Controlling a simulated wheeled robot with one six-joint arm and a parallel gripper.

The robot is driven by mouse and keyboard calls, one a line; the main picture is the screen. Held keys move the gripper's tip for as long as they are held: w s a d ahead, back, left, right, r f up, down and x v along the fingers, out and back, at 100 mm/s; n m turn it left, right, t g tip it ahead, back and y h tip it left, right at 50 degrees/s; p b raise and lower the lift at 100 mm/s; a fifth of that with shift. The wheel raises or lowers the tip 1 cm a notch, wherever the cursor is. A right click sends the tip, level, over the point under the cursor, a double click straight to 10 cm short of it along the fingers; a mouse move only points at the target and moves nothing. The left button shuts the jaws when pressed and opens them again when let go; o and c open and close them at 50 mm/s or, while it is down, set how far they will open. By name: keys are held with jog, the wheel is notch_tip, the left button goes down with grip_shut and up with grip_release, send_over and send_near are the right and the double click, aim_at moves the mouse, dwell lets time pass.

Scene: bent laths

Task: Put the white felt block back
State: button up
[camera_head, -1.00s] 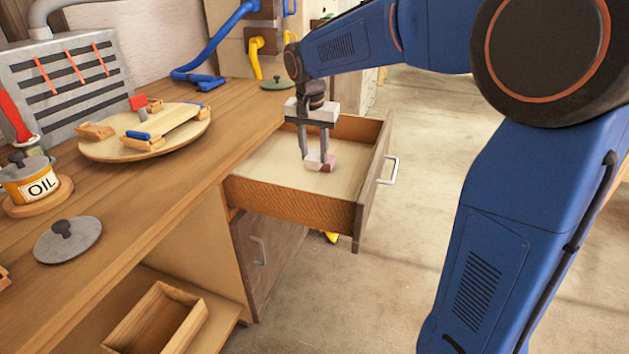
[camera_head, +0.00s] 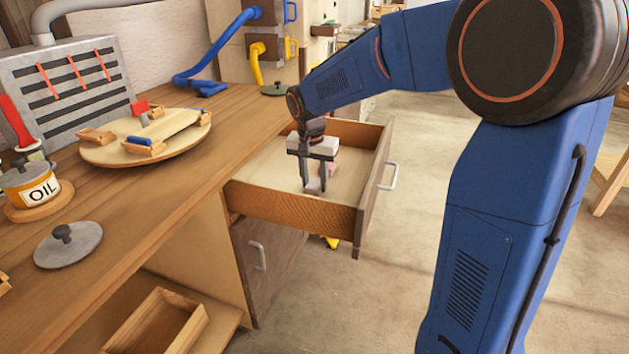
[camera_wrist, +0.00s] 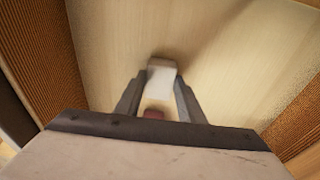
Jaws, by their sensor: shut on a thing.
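My gripper (camera_head: 314,187) reaches down into the open drawer (camera_head: 290,198), near its front left wall. In the wrist view, the gripper's two fingers are shut on the white felt block (camera_wrist: 161,82), which shows pale between the fingertips. In the head view the block is largely hidden by the fingers. A pinkish block (camera_head: 333,168) shows in the drawer just behind and right of the gripper. In the wrist view a dark red patch (camera_wrist: 154,114) shows between the fingers, near the palm; I cannot tell whether it is that block. I cannot tell whether the white block touches the drawer floor.
The workbench (camera_head: 150,215) left of the drawer holds a round wooden board (camera_head: 100,156), an oil can (camera_head: 30,185) and a grey lid (camera_head: 68,245). An empty wooden box (camera_head: 158,322) sits on the lower shelf. Most of the drawer floor is bare.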

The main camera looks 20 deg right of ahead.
aim_at(312, 188)
jog(key=o, duration=1)
jog(key=shift+f, duration=0.1)
jog(key=r, duration=0.4)
jog(key=s+r, duration=0.1)
jog(key=r, duration=0.3)
jog(key=a+r, duration=0.1)
jog(key=r, duration=0.3)
jog(key=shift+s+r, duration=0.1)
jog(key=shift+s, duration=0.1)
